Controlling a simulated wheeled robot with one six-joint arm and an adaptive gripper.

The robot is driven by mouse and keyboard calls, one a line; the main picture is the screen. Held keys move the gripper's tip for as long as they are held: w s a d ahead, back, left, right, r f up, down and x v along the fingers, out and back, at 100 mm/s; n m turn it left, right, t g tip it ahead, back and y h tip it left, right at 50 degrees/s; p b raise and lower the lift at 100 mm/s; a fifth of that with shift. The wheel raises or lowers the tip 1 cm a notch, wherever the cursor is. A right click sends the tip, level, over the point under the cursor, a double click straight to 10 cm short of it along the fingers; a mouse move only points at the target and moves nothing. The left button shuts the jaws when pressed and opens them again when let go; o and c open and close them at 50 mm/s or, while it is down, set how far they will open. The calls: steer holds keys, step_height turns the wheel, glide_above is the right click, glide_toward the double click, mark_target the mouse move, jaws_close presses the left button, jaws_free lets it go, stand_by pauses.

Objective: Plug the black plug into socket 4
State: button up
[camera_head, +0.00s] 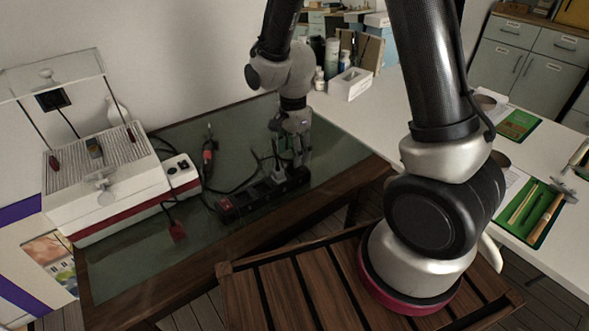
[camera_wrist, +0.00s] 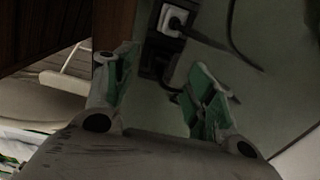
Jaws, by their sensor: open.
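A black power strip (camera_head: 240,207) lies on the green tabletop in the head view, with plugs and cords along it. My gripper (camera_head: 288,155) is over the strip's right end, pointing down. In the wrist view my gripper (camera_wrist: 160,85) is open with green-padded fingers apart, and the strip's dark end (camera_wrist: 155,65) shows between and beyond them. No plug is clearly held. Socket numbers are not readable, and my gripper hides part of the strip.
A white machine with a red band (camera_head: 120,205) stands at the left, with a switch box (camera_head: 181,172) beside it. A white table (camera_head: 375,125) with bottles and boxes is behind.

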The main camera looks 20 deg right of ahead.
steer(key=f, duration=0.5)
steer(key=shift+w+d, duration=0.15)
steer(key=shift+d, duration=0.05)
steer(key=c, duration=1.1)
step_height(320, 180, up, 10)
steer(key=shift+f, duration=0.1)
steer(key=shift+f, duration=1.5)
